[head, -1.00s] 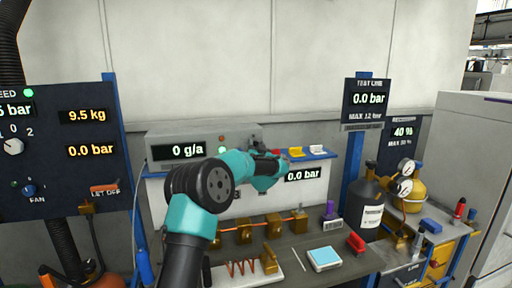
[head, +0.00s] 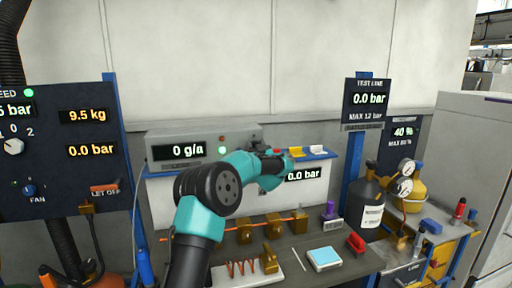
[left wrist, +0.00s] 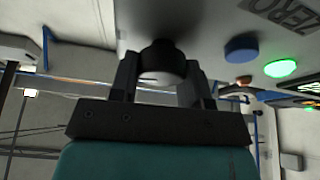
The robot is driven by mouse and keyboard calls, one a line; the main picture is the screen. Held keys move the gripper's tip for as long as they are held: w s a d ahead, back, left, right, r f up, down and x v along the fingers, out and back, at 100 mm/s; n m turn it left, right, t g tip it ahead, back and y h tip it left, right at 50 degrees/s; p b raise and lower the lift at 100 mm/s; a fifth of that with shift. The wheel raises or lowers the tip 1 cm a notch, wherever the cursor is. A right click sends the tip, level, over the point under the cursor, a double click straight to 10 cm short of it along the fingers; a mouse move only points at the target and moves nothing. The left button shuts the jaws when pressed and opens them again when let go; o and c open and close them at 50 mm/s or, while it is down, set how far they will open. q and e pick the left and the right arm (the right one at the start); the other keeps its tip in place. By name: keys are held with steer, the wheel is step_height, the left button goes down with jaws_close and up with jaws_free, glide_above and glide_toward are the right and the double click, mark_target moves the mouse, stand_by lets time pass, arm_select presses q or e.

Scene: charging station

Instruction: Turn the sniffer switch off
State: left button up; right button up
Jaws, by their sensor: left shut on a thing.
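The sniffer unit (head: 165,137) is a grey box with a "0 g/a" display, at the back of the bench in the head view. Its green lamp (left wrist: 281,68) is lit in the left wrist view. A dark round switch knob (left wrist: 162,62) with a pale end stands out from its front face. My left gripper (head: 277,167) is at the right part of the unit, and its fingers are closed on the knob's two sides. In the head view the arm and gripper hide the knob. My right gripper is not in view.
A blue button (left wrist: 241,47) and a "ZERO" label are beside the knob. A blue shelf (head: 325,154) with small coloured items is right of the gripper. Below are brass valves on a copper pipe (head: 258,228). A black cylinder (head: 371,190) stands further right.

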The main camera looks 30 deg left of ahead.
arm_select(q)
steer(key=n+g, duration=0.1)
steer(key=n, duration=0.2)
steer(key=n+g+y, duration=0.1)
steer(key=n+g, duration=0.1)
steer(key=n, duration=0.2)
steer(key=n+g+y, duration=0.1)
steer(key=n, duration=0.2)
steer(key=shift+g, duration=0.4)
steer(key=n+g, duration=0.1)
steer(key=n, duration=0.3)
steer(key=n+g, duration=0.2)
steer(key=n, duration=0.2)
steer(key=shift+s+a+f+h, duration=0.1)
steer(key=shift+s+f+h, duration=0.05)
steer(key=shift+h, duration=0.25)
steer(key=o, duration=0.9)
steer(key=v, duration=1.7)
steer(key=shift+s, duration=0.15)
